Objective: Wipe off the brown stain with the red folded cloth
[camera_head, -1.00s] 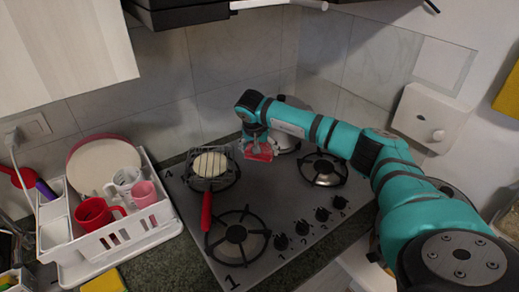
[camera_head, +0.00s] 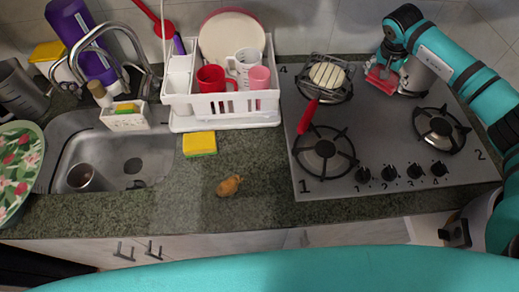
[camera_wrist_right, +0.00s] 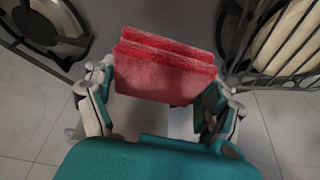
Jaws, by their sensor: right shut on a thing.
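The brown stain (camera_head: 229,186) is a small brown patch on the green-grey countertop, left of the stove and in front of the yellow sponge. My right gripper (camera_head: 387,66) is shut on the cloth, far to the right of the stain. In the right wrist view the cloth (camera_wrist_right: 165,72) sits between the two fingers of the gripper (camera_wrist_right: 160,95), its folded layers showing. A teal link of mine crosses the bottom of the head view; my left gripper is not in view.
The stove (camera_head: 400,150) has pan supports, and a red-handled grill pan (camera_head: 310,110) stands on it. A white dish rack (camera_head: 225,105) with red cups is behind the stain. A sponge (camera_head: 199,143) and sink (camera_head: 140,155) lie left. The counter around the stain is clear.

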